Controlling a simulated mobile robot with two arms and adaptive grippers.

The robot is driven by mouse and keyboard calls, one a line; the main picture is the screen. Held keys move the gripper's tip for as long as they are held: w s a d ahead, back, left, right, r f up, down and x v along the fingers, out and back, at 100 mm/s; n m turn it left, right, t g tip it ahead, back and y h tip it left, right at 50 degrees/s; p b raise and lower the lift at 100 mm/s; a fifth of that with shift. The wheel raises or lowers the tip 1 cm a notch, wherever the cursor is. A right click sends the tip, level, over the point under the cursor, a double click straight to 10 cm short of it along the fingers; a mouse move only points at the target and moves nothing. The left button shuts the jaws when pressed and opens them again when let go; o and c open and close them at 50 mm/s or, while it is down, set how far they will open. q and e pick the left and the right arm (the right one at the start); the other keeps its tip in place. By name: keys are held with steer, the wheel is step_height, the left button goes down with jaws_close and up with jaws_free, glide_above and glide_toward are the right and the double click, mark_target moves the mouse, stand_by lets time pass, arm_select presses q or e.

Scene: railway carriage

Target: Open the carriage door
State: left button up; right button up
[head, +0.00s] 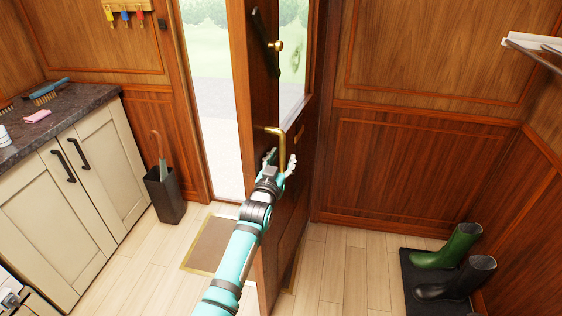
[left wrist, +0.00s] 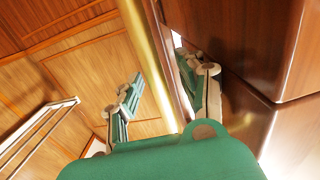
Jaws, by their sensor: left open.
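The wooden carriage door (head: 268,268) stands part way open, swung into the carriage, with daylight through the doorway on its left. A brass bar handle (head: 282,146) is fixed on the door, and a round brass knob (head: 275,45) sits higher up. My left gripper (head: 280,163) is open at the brass handle. In the left wrist view the brass bar (left wrist: 147,55) runs between the two spread fingers of the gripper (left wrist: 165,90); I cannot tell whether either finger touches it. My right gripper is not in view.
A cream cabinet (head: 105,180) with a dark countertop stands at left. A dark umbrella bin (head: 165,195) stands beside the doorway, and a doormat (head: 208,245) lies before it. Green and black boots (head: 450,250) stand on a dark tray at right.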

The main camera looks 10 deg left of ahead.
arm_select(q)
steer(key=s+a, duration=0.2)
steer(key=s, duration=0.9)
steer(key=shift+s, duration=0.4)
steer(key=s+a+f+g, duration=0.1)
steer(key=s+f+g, duration=0.3)
steer(key=f, duration=0.9)
steer(key=s+a+f+g+y, duration=0.1)
steer(key=s+f+g, duration=0.1)
steer(key=s+f, duration=0.75)
steer(key=s+a+f+g, duration=0.2)
steer(key=s+f, duration=0.1)
steer(key=f, duration=1.2)
steer(key=s+a+f+g, duration=0.3)
steer(key=s+f, duration=0.3)
steer(key=s, duration=0.7)
steer(key=s+a+f+g+y, duration=0.1)
steer(key=s+a+f+g, duration=0.2)
steer(key=s+f, duration=0.4)
steer(key=s+a+f+g+y, duration=0.1)
steer(key=s+a+f, duration=0.3)
steer(key=s, duration=1.4)
step_height(320, 180, down, 3)
steer(key=shift+s+a+f+g, duration=0.1)
steer(key=shift+s+a+g, duration=0.2)
steer(key=shift+g, duration=0.6)
